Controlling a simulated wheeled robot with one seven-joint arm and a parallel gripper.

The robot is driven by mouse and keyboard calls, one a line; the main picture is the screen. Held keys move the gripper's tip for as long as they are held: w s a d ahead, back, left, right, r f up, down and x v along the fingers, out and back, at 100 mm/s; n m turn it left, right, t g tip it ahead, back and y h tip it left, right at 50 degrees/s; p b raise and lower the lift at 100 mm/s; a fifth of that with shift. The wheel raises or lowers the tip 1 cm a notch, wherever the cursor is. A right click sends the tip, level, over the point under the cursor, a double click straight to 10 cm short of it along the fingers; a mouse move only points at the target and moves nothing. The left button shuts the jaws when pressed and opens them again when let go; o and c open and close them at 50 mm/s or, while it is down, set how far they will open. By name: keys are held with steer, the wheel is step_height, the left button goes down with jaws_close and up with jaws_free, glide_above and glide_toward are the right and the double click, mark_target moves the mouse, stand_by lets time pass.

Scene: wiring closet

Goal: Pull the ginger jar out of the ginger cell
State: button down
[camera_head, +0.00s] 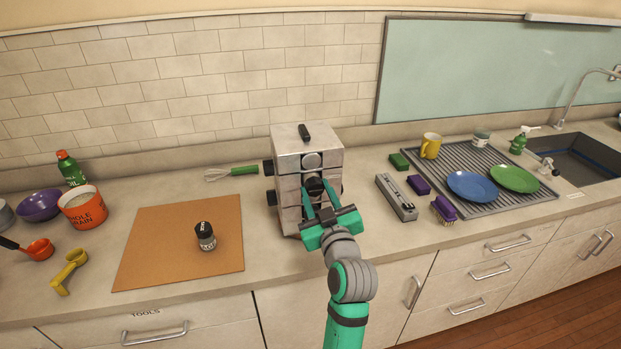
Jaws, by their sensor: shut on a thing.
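A pale metal spice rack (290,150) with a black top handle stands on the counter. Round cells face the front and the left side. My gripper (316,194) reaches to its front face from the lower right and is shut on a dark-lidded jar (314,184) at a middle front cell. How far this jar sits in the cell cannot be told, and no label on it is readable. A grey end (312,161) shows at the cell above. My gripper hides the lower front of the rack.
A small dark-lidded jar (205,236) stands on the brown mat (150,250) left of the rack. A green whisk (232,172) lies behind. A grey stapler-like tool (396,198) and a purple brush (443,209) lie to the right, near the drying rack (478,157).

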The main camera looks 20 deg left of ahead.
steer(key=v, duration=0.7)
stand_by(1.0)
steer(key=s+d+r, duration=0.3)
steer(key=s, duration=0.2)
steer(key=shift+d, duration=0.25)
stand_by(0.5)
